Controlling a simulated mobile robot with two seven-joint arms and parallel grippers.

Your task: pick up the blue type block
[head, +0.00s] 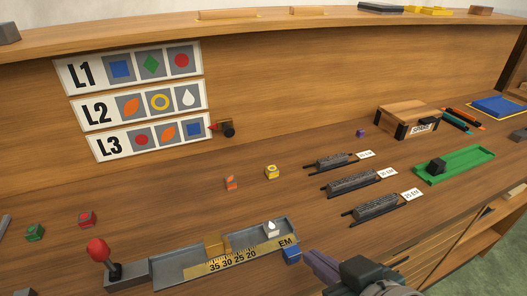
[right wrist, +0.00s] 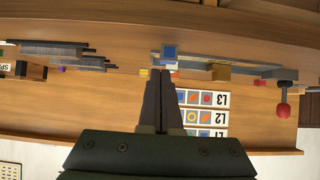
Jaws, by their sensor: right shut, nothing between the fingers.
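The blue type block (head: 291,255) is at the front right corner of the grey composing tray (head: 180,270). I cannot tell whether it touches the tray. My right gripper (head: 309,258) is just right of the block, shut and empty. In the right wrist view the shut fingers (right wrist: 163,84) point toward the blue block (right wrist: 169,52), which shows just beyond their tips. A gap between fingertips and block is hard to judge. My left gripper is not in view.
The tray holds a white-drop block (head: 272,229) and a brass slide (head: 214,245); a red-knobbed lever (head: 97,250) stands at its left. Orange (head: 231,182), yellow (head: 271,172), red (head: 87,219) and green (head: 35,232) blocks lie behind. Dark racks (head: 376,206) stand to the right.

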